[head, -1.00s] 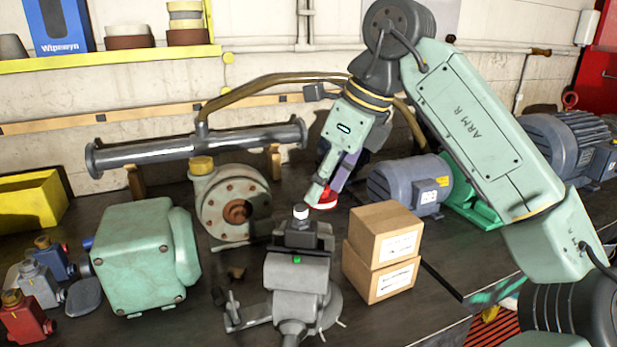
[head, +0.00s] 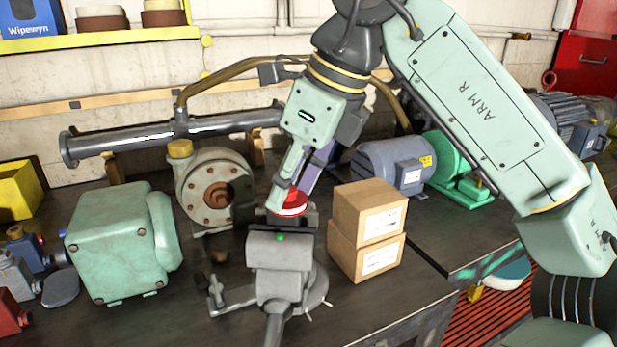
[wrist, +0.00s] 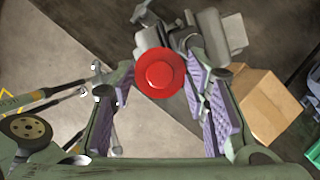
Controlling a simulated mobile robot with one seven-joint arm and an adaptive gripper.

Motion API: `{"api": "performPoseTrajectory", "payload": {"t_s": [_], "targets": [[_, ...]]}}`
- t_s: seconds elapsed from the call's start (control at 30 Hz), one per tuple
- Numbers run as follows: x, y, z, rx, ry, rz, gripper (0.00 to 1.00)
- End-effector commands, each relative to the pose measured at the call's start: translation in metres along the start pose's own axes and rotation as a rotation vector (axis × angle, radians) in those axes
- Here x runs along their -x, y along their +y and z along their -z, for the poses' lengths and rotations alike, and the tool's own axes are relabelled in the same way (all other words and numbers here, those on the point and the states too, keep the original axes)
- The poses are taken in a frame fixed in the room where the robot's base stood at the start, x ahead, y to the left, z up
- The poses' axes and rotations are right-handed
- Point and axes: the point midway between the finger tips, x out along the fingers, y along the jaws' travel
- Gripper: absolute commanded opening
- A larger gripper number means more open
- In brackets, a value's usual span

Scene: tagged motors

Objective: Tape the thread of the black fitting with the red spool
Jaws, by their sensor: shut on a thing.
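The red spool (head: 291,205) is held at the fingertips of my gripper (head: 293,196). In the wrist view, the spool (wrist: 160,73) shows as a round red disc between the purple finger pads. The black fitting (head: 282,219) stands upright in the grey vise (head: 279,256). The spool is at the top of the fitting and hides its thread from the head camera. I cannot tell whether the spool touches the thread or is just in front of it.
Two stacked cardboard boxes (head: 367,225) stand close to the right of the vise. A green housing (head: 115,240) is at the left, and a round-flanged pump (head: 215,190) is behind. A blue-grey motor (head: 395,165) stands behind the boxes.

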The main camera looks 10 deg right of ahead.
Motion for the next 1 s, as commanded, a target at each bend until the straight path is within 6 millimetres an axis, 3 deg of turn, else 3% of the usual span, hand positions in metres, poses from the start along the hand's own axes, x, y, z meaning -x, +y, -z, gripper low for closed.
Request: {"api": "performPoseTrajectory", "payload": {"t_s": [0.3,0.73,1.0], "targets": [[-0.010,0.012,-0.027,0.001,0.002,0.000,0.24],[-0.024,-0.008,-0.063,-0.002,-0.001,0.000,0.24],[0.001,-0.007,-0.072,-0.001,-0.001,0.002,0.24]]}}
